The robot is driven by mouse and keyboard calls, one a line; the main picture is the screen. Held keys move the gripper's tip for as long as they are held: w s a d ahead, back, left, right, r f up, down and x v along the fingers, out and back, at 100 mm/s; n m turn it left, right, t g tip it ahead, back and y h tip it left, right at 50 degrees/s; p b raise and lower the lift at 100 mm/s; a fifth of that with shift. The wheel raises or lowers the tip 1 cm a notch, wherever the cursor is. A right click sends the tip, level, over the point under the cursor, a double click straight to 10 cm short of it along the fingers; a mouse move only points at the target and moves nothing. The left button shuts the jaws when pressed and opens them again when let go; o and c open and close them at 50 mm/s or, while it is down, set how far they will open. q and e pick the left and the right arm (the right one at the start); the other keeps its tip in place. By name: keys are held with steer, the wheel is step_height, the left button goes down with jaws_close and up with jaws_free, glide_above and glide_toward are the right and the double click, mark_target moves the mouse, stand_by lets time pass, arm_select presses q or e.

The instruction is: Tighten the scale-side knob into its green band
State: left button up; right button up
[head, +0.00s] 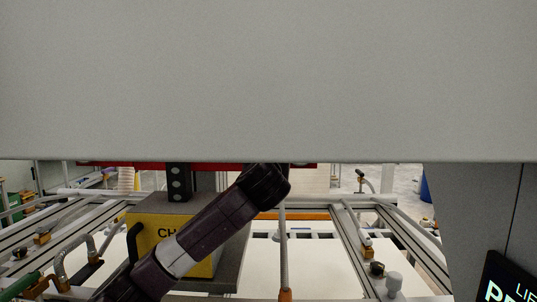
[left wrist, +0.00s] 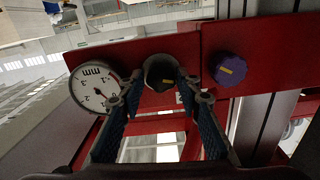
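In the left wrist view a dark round knob (left wrist: 160,72) with a small yellow mark sits on a red beam, beside a white dial gauge (left wrist: 95,88) marked mm. A purple knob (left wrist: 229,69) with a yellow mark is on the same beam to the right. My left gripper (left wrist: 163,92) is open, its two blue-padded fingers apart, with the tips to either side of the dark knob and visible gaps. I cannot tell how far the knob lies beyond the tips. No green band can be made out. In the head view my left gripper is hidden behind a grey panel.
The large grey panel (head: 268,80) fills the upper head view. Below it are a yellow-fronted grey box (head: 160,232), aluminium rails (head: 405,240) and white boards (head: 325,268).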

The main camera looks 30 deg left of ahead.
arm_select(q)
steer(key=shift+a, duration=0.1)
steer(key=c, duration=0.6)
steer(key=m, duration=0.5)
steer(key=shift+b, duration=0.35)
steer(key=o, duration=0.9)
steer(key=shift+c, duration=0.2)
steer(key=v, duration=1.2)
steer(key=shift+f, duration=0.1)
